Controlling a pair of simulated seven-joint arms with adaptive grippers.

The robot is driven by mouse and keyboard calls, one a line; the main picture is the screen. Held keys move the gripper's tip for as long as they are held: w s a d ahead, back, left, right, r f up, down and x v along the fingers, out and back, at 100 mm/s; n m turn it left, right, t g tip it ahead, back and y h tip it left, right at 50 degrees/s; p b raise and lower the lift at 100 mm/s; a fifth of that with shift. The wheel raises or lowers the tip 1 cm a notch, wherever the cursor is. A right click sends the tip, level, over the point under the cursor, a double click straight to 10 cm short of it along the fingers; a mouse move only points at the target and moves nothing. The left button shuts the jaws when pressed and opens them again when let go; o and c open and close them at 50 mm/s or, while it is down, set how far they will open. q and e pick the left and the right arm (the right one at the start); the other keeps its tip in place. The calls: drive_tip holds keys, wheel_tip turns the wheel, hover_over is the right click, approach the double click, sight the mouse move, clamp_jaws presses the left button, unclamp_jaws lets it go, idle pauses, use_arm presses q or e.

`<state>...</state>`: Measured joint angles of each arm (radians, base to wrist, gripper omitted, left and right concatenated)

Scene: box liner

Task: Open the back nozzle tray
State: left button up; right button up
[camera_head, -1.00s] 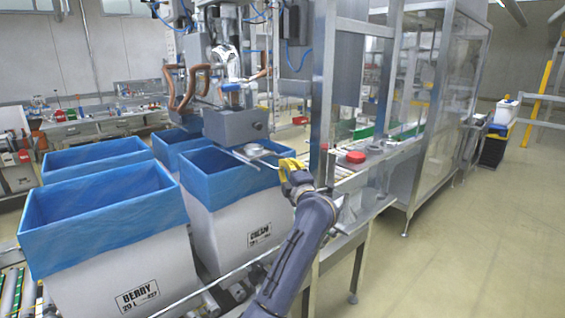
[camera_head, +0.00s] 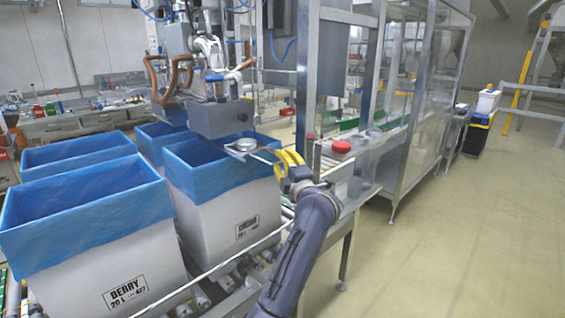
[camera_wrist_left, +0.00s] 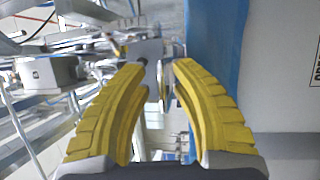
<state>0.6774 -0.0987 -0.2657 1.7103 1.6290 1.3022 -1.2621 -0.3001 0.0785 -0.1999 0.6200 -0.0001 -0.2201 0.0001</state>
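A small flat metal tray (camera_head: 243,147) with a round silver piece on it juts out below the grey nozzle box (camera_head: 222,117), above the rear blue-lined box. I cannot tell whether this is the back nozzle tray. My left gripper (camera_head: 284,160) has yellow fingers and is just right of the tray, by a thin bar running from it. In the left wrist view its fingertips (camera_wrist_left: 158,68) are apart, with a dark knob (camera_wrist_left: 141,62) and a thin round disc (camera_wrist_left: 164,82) seen between or beyond them. Contact is unclear. My right gripper is out of view.
Boxes with blue liners (camera_head: 75,218) stand on the roller conveyor at left. A steel frame post (camera_head: 306,85) rises close behind my left gripper. A red lid (camera_head: 341,147) lies on the bench to its right.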

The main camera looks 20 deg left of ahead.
use_arm(q)
drive_tip(key=shift+o, duration=0.3)
drive_tip(key=shift+s, duration=0.1)
drive_tip(key=v, duration=0.7)
drive_tip(key=shift+d, duration=0.1)
